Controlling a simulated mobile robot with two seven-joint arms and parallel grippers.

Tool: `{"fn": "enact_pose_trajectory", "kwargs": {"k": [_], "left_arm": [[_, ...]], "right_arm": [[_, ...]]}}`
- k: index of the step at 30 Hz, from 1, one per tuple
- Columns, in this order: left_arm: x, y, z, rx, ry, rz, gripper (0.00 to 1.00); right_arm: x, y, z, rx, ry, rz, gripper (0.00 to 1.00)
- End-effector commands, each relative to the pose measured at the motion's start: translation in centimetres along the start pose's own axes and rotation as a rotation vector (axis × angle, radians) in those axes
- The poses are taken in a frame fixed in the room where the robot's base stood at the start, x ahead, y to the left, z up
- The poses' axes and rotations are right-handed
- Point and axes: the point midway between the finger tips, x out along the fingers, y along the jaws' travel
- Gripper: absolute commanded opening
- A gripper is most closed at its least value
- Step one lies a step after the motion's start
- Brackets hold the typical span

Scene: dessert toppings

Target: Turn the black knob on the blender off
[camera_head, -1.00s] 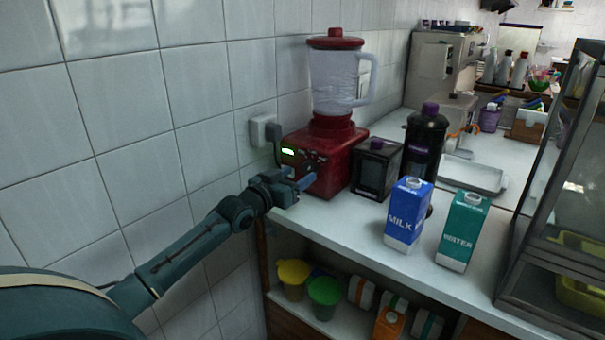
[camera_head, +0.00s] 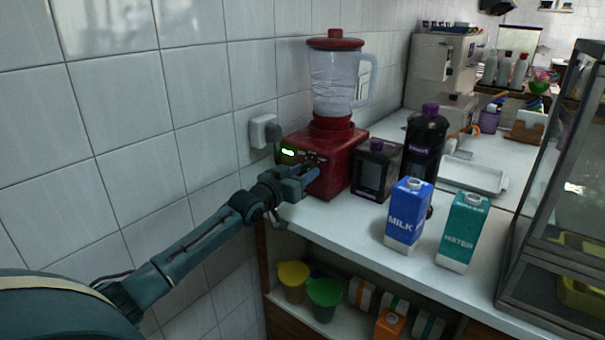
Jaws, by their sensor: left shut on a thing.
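The red blender (camera_head: 341,165) with a clear jug (camera_head: 335,82) and red lid stands upright on the counter against the tiled wall. A small green light (camera_head: 288,153) glows on the left of its base front. My left gripper (camera_head: 312,178) reaches in from the left, its fingertips at the lower front of the blender base. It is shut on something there. The black knob is hidden behind the fingers, so I cannot see its angle. My right gripper is not in view.
A dark square container (camera_head: 376,172) and a black bottle (camera_head: 424,143) stand right of the blender. The blue milk carton (camera_head: 408,217) and green water carton (camera_head: 461,232) stand near the counter's front edge. A glass case (camera_head: 550,220) is at the right. Cups sit on the shelf below.

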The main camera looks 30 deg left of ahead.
Motion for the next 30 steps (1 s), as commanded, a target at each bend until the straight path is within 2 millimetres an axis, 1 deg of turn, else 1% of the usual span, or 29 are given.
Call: {"fn": "enact_pose_trajectory", "kwargs": {"k": [1, 5, 6, 11, 16, 23, 30], "left_arm": [[0.0, 0.0, 0.0, 0.000, 0.000, 0.000, 0.27], [0.0, 0.0, 0.0, 0.000, 0.000, 0.000, 0.16], [0.0, 0.0, 0.0, 0.000, 0.000, 0.000, 0.15], [0.0, 0.0, 0.0, -0.010, 0.000, 0.000, 0.15], [0.0, 0.0, -0.1, -0.059, 0.000, 0.000, 0.15], [0.0, -0.1, -0.2, -0.210, 0.000, -0.001, 0.15], [0.0, -0.1, -0.1, -0.433, 0.000, -0.001, 0.15]], "right_arm": [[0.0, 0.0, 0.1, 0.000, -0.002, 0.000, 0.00], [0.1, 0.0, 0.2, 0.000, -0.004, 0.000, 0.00], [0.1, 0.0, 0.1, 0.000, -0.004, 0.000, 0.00], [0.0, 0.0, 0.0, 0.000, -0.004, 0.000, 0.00], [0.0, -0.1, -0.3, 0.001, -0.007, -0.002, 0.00], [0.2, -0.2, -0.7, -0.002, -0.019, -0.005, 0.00], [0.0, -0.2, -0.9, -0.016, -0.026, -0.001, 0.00]]}}
